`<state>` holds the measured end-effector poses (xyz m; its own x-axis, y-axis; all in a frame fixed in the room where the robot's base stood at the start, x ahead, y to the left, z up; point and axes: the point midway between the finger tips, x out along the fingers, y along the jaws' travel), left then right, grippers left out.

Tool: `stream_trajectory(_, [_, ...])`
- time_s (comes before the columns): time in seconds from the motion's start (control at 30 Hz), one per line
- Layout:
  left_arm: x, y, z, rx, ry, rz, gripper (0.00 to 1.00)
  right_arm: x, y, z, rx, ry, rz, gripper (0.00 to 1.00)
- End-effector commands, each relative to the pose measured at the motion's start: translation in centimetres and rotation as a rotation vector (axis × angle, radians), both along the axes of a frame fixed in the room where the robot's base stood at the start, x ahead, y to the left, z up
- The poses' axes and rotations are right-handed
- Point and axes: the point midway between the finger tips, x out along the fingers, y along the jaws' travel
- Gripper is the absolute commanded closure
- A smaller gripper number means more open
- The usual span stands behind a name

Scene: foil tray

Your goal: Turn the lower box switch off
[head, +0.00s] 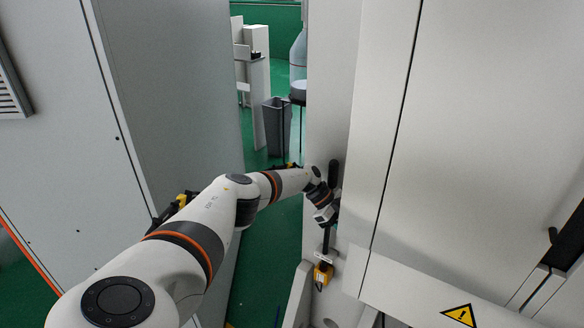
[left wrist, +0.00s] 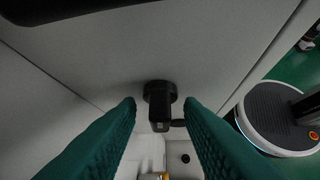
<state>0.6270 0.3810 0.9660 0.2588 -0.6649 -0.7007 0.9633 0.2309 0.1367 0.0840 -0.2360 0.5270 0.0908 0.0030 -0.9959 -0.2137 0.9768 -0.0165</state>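In the left wrist view, a black rotary switch (left wrist: 159,99) with a round base and a protruding handle sits on a pale panel. My left gripper (left wrist: 159,104) is open, with one teal finger on each side of the switch handle. Gaps show between the handle and both fingers, and nothing is gripped. In the head view my left arm reaches to the narrow pale panel, where the left gripper (head: 326,214) is small and partly hidden. A dark upright part (head: 333,173) shows just above it. I cannot tell the switch's setting. My right gripper is not in view.
A yellow device (head: 323,272) is low on the panel below my gripper. Large pale cabinets (head: 480,140) stand right, and a grey cabinet (head: 170,90) stands left. A grey bin (head: 277,125) is beyond the gap. Green floor shows between the cabinets.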

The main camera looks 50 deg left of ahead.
Motion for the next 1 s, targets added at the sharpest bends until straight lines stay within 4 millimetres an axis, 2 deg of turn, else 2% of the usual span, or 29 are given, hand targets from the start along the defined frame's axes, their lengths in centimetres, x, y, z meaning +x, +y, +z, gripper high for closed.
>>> stream_trajectory(0.23, [-0.5, 0.0, 0.5, 0.046, -0.188, 0.001, 0.66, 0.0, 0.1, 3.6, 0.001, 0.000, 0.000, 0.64])
stream_trajectory(0.4, [-0.7, 0.0, -0.2, 0.095, -0.396, 0.003, 0.66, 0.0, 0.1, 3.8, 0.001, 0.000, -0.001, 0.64])
stream_trajectory(0.57, [-0.8, -0.1, -1.0, 0.136, -0.577, 0.005, 0.66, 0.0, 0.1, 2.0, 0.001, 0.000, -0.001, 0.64])
stream_trajectory(1.0, [-1.0, -0.1, -1.7, 0.230, -0.963, 0.003, 0.66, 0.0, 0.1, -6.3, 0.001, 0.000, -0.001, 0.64])
